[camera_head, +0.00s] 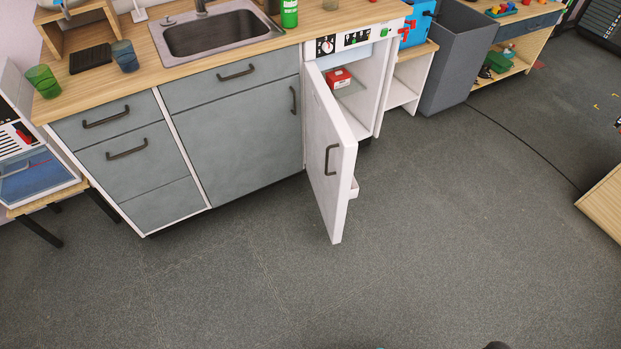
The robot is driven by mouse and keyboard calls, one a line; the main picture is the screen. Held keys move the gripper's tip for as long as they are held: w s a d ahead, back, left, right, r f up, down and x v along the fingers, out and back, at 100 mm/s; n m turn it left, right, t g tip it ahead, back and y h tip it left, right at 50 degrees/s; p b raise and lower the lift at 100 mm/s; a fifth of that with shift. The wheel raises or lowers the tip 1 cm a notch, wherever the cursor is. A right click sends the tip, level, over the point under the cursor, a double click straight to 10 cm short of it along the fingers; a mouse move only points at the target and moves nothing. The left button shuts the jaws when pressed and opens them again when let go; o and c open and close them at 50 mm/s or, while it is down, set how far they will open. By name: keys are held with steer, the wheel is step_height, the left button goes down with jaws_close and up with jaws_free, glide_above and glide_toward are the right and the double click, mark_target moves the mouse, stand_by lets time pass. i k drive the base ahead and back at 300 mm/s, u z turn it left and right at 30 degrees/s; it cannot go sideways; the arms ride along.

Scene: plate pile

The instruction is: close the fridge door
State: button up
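The white fridge door (322,140) stands wide open in the head view, swung out into the room from its hinge side on the left. A dark handle (331,159) is on its outer face, which faces left. The fridge interior (368,104) is visible to the right of the door, with a red box (338,78) on a shelf inside. A small white shelf edge sticks out from the door's inner side. My gripper is not visible. Only a small dark shape shows at the bottom edge, and I cannot tell what it is.
Grey cabinets (240,130) with a sink (215,32) above stand left of the fridge. An open shelf unit (404,85) and a grey bin (457,60) stand to the right. The floor (400,260) in front is clear. A wooden piece (605,205) is at the right edge.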

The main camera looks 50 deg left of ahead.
mark_target(331, 146)
steer(key=z, duration=0.1)
steer(key=k, duration=0.95)
steer(key=u, duration=1.3)
steer(key=i, duration=1.25)
steer(key=u, duration=0.45)
